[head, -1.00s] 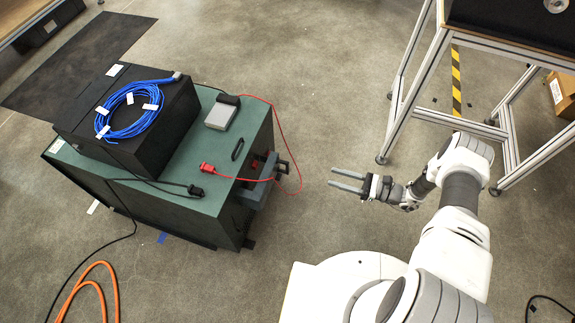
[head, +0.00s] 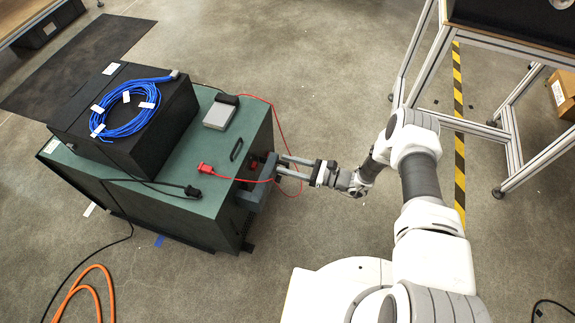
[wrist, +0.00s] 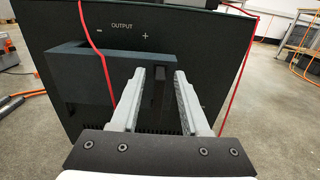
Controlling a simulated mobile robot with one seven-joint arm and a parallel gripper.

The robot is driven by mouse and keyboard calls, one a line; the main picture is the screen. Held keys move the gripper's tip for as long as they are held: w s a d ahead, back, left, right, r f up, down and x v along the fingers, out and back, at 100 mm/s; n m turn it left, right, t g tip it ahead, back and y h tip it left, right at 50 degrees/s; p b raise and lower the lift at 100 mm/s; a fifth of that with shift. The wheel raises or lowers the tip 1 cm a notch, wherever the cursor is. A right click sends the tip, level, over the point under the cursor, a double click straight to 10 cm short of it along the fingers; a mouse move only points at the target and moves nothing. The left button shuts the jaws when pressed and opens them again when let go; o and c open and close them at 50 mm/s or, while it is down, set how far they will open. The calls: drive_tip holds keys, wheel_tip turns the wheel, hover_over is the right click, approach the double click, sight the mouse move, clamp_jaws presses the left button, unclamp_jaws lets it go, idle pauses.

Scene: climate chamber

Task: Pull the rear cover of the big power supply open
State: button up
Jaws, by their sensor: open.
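The big power supply (head: 190,200) is a green cabinet at the left in the head view. Its rear panel (wrist: 190,30), marked OUTPUT with minus and plus, fills the wrist view. The blue-grey rear cover (wrist: 75,65) juts from this panel; it also shows in the head view (head: 252,193). A dark upright handle (wrist: 160,88) shows between my fingers in the wrist view. My gripper (head: 282,166) is open, its fingers on either side of the handle and pointing at the panel (wrist: 159,74). Whether either finger touches the handle I cannot tell.
A red cable (head: 268,115) loops from the cabinet top past my gripper, and it hangs beside the fingers in the wrist view (wrist: 95,45). A black box (head: 125,120) with a blue cable coil sits on the cabinet. A metal-framed table (head: 430,65) stands right. Floor between is clear.

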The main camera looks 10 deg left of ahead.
drive_tip(key=shift+a, duration=0.1)
clamp_jaws()
idle(1.4)
